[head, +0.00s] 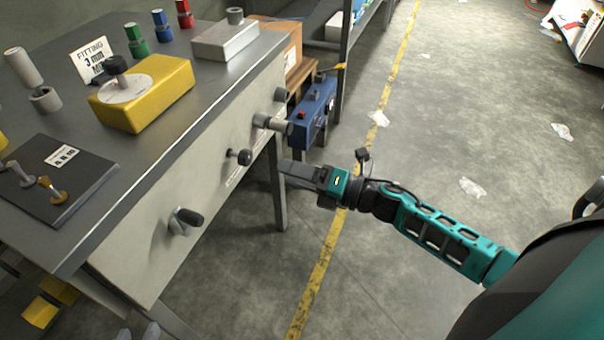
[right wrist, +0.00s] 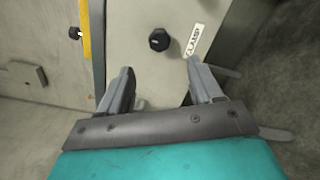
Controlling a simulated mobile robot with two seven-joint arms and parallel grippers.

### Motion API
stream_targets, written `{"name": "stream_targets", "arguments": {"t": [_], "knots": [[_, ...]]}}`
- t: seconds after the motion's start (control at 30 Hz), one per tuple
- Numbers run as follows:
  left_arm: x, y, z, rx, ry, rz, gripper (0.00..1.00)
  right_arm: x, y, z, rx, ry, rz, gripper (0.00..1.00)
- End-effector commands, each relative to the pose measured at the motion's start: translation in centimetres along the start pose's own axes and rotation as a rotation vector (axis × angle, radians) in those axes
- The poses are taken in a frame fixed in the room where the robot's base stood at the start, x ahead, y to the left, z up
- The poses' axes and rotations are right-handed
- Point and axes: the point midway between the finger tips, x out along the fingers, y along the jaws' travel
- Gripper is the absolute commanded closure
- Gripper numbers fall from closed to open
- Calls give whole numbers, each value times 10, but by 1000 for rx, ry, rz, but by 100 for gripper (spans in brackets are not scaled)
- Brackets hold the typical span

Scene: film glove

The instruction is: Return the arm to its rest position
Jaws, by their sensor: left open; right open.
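My right arm comes in from the right in the head view. Its gripper (head: 290,174) is beside the front panel of the workbench (head: 215,120), above the floor, and holds nothing. In the right wrist view the two fingers of the right gripper (right wrist: 163,88) stand apart with nothing between them. A black knob (right wrist: 159,40) on the pale panel is beyond the fingertips. My left gripper is not seen in either view.
The panel carries several knobs, one dark and round (head: 243,157) near the fingers. A blue box (head: 313,112) is close behind the gripper. A yellow block (head: 142,92) sits on the bench top. The concrete floor (head: 440,120) to the right is mostly clear.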

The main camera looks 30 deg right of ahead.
Motion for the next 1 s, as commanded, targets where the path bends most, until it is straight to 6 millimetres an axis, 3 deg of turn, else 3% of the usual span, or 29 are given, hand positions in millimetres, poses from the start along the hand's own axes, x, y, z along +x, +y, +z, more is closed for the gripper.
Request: {"name": "stream_targets", "arguments": {"t": [0.2, 0.77, 0.87, 1.0], "knots": [[0, 0, -1, -2, 1, 0, 57, -15, 0, 0, 0, 0, 0, 35], [-1, -1, -2, 7, 0, 0, 57, -15, 2, -1, 22, -9, -2, 35], [-7, -2, -10, 11, 2, -2, 57, -16, 9, -5, 171, -71, -21, 35], [-19, -6, -26, 17, 9, -14, 57, -26, 18, -21, 657, -269, -90, 35]]}}
